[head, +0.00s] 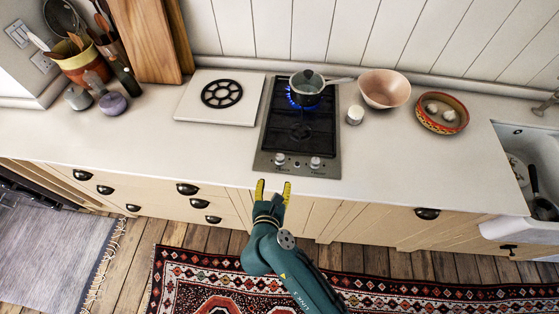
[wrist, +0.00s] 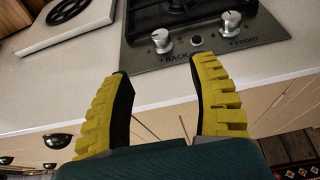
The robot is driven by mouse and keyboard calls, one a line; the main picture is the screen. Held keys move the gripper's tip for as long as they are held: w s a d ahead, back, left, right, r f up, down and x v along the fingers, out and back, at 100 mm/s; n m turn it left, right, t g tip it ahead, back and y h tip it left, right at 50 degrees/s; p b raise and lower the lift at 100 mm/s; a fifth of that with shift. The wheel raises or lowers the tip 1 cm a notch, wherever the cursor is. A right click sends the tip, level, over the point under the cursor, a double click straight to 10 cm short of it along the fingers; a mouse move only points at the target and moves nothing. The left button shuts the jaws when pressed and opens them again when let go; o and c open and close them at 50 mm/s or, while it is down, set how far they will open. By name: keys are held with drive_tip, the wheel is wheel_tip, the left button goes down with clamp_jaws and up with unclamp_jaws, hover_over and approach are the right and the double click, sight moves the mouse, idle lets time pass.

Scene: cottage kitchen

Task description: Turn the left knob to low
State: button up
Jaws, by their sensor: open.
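The cooktop (head: 325,146) is a narrow black hob with a metal front strip, set in the worktop. Its left knob (head: 280,159) and right knob (head: 315,162) are silver. In the wrist view the left knob (wrist: 161,40) is beside the word BACK and the right knob (wrist: 230,22) beside FRONT. The back burner (head: 293,97) shows a blue flame under a saucepan (head: 307,84). My gripper (head: 273,184) has yellow fingers, open and empty, in front of the worktop edge, just short of the left knob. In the wrist view its fingertips (wrist: 160,66) spread below the knobs, touching neither.
A white board with a black ring-shaped trivet (head: 221,93) lies left of the hob. Drawer handles (head: 187,188) stick out below the worktop. The worktop's front is clear.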

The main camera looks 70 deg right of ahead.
sight(280, 158)
drive_tip(key=b+x, duration=0.2)
drive_tip(key=x, duration=1.3)
drive_tip(key=shift+w+d+r, duration=0.1)
drive_tip(key=shift+w+d, duration=0.05)
drive_tip(key=shift+d, duration=0.05)
drive_tip(key=shift+a, duration=0.1)
clamp_jaws()
